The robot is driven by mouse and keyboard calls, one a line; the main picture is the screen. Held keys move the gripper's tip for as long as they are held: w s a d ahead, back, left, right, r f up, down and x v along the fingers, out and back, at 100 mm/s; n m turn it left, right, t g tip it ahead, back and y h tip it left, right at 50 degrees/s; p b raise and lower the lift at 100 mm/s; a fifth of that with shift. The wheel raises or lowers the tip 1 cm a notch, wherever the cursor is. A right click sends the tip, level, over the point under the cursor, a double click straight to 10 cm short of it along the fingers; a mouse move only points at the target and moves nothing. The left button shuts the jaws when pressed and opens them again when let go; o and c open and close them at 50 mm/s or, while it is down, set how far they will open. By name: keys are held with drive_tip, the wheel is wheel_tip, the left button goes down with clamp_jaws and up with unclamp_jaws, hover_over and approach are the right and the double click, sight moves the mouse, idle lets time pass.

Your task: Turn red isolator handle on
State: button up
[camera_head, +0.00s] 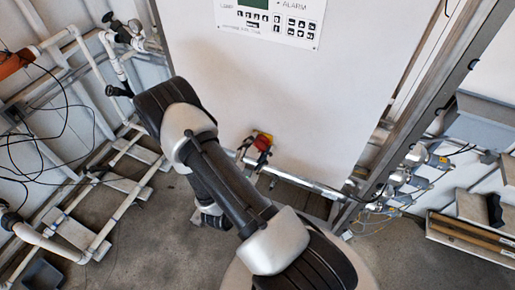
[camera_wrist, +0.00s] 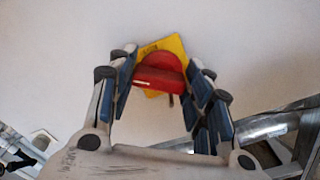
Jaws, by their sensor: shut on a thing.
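The red isolator handle (camera_wrist: 160,72) sits on a yellow plate (camera_wrist: 172,45) on the white cabinet front. In the wrist view my gripper (camera_wrist: 160,75) has its blue-padded fingers on both sides of the handle and is shut on it. The handle's red grip bar lies about level across the picture. In the head view the red handle (camera_head: 262,143) and the yellow plate (camera_head: 268,135) show low on the cabinet, just right of my arm.
The white cabinet (camera_head: 280,80) has a control panel (camera_head: 270,18) with buttons at its top. A metal rail (camera_head: 310,184) runs below the handle. White pipes (camera_head: 100,150) stand at left. Valves and fittings (camera_head: 415,165) are at right. A patch of bare floor shows at lower left.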

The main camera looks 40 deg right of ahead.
idle(0.4)
drive_tip(key=o, duration=1.1)
drive_tip(key=shift+c, duration=0.2)
drive_tip(key=v, duration=1.2)
drive_tip(key=shift+c, duration=0.2)
